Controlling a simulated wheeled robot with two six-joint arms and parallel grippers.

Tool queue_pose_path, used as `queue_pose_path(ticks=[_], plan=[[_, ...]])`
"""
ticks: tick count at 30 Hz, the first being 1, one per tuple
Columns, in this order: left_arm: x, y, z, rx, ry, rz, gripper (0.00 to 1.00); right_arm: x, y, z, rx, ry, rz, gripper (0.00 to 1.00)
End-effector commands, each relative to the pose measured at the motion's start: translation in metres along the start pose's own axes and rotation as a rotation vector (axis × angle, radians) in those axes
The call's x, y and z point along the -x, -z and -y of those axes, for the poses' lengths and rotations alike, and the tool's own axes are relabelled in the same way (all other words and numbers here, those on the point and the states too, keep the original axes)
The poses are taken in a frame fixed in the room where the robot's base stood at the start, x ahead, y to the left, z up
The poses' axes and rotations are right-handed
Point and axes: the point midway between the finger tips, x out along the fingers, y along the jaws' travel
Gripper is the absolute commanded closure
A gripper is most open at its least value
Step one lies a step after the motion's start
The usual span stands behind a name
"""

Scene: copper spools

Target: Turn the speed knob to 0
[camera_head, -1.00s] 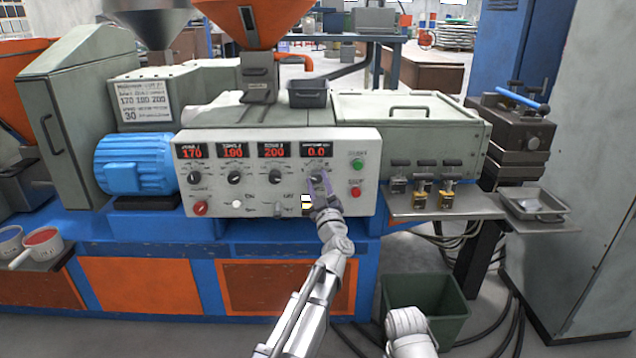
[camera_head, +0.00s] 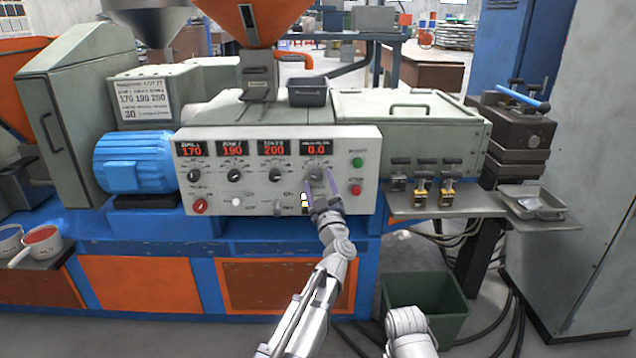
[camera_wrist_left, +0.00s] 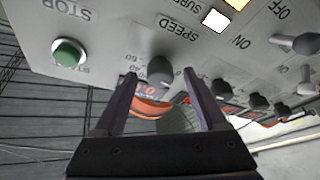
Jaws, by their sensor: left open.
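The speed knob (camera_head: 316,171) is a dark round knob on the light control panel (camera_head: 260,195), below the rightmost display (camera_head: 316,150), which reads 0.0. My left gripper (camera_head: 320,186) is open in front of the panel, its two purple fingers spread on either side of the knob. In the left wrist view the knob (camera_wrist_left: 160,70) sits between the open fingertips with a gap on both sides, near the SPEED label (camera_wrist_left: 178,28). The knob's exact pointer direction is too small to tell. My right gripper is out of view; only a right arm link shows.
Three zone knobs stand left of the speed knob, including the nearest one (camera_head: 275,175). A green button (camera_head: 357,162) and a red button (camera_head: 356,190) are to its right. Small switches (camera_head: 279,208) lie below. A green bin (camera_head: 430,305) stands on the floor.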

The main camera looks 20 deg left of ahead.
Motion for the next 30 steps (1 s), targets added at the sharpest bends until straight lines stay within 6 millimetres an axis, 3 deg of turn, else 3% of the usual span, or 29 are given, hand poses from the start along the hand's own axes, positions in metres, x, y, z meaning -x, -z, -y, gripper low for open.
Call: queue_pose_path(ticks=[11, 24, 26, 30], plan=[[0.06, -0.001, 0.002, 0.001, 0.0, 0.0, 0.26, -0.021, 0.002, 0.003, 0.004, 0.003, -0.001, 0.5], [0.064, -0.003, -0.003, -0.004, -0.022, 0.019, 0.26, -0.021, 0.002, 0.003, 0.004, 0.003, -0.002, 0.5], [0.066, -0.009, -0.009, -0.012, -0.062, 0.055, 0.26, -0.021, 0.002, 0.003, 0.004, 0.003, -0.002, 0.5], [0.079, -0.041, -0.032, -0.057, -0.224, 0.234, 0.26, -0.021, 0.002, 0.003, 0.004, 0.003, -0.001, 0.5]])
